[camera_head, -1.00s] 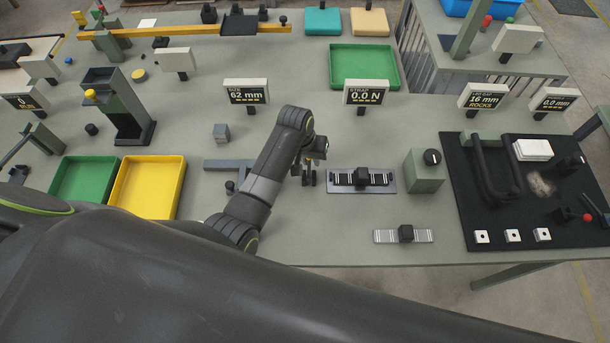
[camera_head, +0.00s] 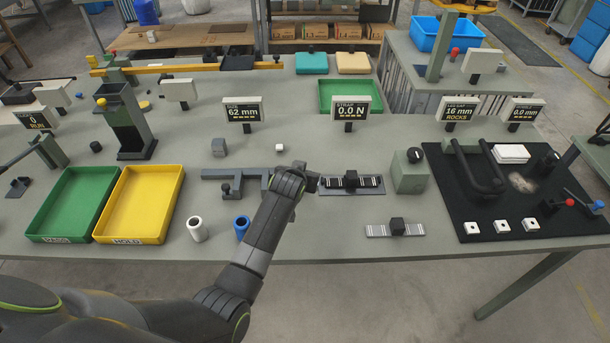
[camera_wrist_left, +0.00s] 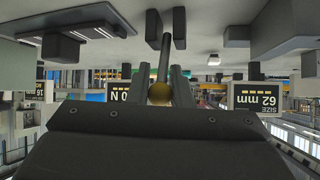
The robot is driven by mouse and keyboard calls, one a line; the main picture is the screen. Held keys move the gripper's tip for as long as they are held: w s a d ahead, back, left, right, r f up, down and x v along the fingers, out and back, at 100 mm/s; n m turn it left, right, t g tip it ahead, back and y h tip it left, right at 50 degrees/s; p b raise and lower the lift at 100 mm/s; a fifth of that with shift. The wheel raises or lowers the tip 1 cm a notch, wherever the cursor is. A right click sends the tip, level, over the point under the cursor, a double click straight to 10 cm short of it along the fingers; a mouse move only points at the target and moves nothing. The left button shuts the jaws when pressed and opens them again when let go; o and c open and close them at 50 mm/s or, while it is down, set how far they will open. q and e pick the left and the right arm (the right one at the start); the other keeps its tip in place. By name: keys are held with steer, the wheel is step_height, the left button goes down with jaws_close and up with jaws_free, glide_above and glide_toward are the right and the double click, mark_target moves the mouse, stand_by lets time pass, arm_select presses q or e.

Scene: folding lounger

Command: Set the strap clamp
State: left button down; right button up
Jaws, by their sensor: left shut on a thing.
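The strap clamp seems to be the grey plate (camera_head: 366,192) with a striped strip and a black block (camera_head: 351,179) across its middle. It lies flat on the bench, and a similar plate shows at upper left in the left wrist view (camera_wrist_left: 85,28). My left gripper (camera_head: 312,181) is low over the bench, just left of this plate. In the left wrist view its fingers (camera_wrist_left: 160,85) are shut around a dark rod (camera_wrist_left: 163,55) with a brass-coloured round end (camera_wrist_left: 160,94). The STRAP display (camera_head: 350,108) reads 0.0 N. My right gripper is not in view.
A grey-green box with a black knob (camera_head: 410,172) stands right of the plate. A white tube (camera_head: 197,229) and blue tube (camera_head: 242,227) stand left of my arm. Yellow (camera_head: 140,205) and green trays lie further left.

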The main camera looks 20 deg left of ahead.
arm_select(q)
steer(key=shift+s+d+t, duration=0.1)
steer(key=shift+s+t, duration=0.05)
steer(key=shift+t, duration=0.25)
steer(key=shift+t+b, duration=0.3)
steer(key=shift+b, duration=0.05)
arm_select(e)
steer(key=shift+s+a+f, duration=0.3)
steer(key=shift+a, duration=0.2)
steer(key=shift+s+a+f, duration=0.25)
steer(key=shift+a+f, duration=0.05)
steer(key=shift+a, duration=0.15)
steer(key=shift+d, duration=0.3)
arm_select(q)
steer(key=c, duration=1.3)
jaws_free()
steer(key=shift+f, duration=0.1)
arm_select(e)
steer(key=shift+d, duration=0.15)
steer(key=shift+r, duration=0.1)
